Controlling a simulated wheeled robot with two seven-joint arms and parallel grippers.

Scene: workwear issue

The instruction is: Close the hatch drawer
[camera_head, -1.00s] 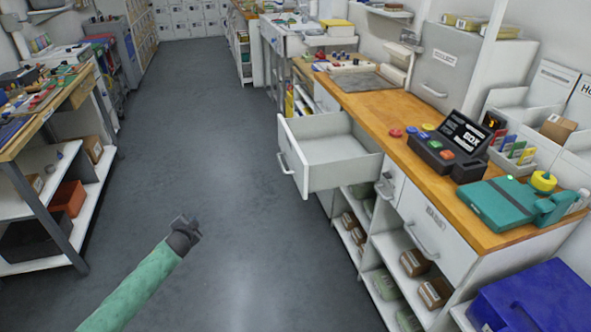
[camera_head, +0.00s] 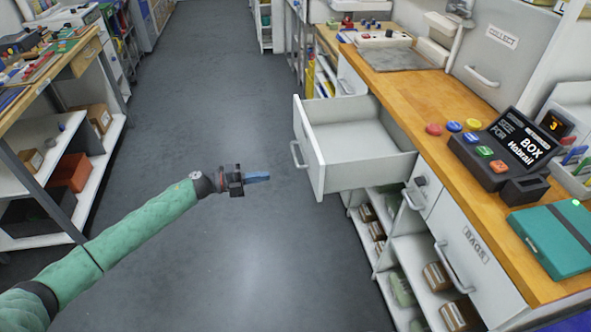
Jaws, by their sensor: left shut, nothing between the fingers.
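The hatch drawer (camera_head: 345,147) is white and empty. It stands pulled out to the left from under the wooden counter, with a pale bar handle (camera_head: 298,155) on its front. My left gripper (camera_head: 262,177) is shut with nothing in it. In the picture its fingertips point right, towards the drawer front, a little left of and below the handle, with a gap between them. My right gripper is not in view.
The wooden counter (camera_head: 415,97) carries a dark button box (camera_head: 505,150), coloured buttons and a teal case (camera_head: 556,238). A closed drawer marked BAGS (camera_head: 470,262) and open shelves lie below. A workbench with shelves (camera_head: 40,130) stands left. The grey floor (camera_head: 200,100) between is clear.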

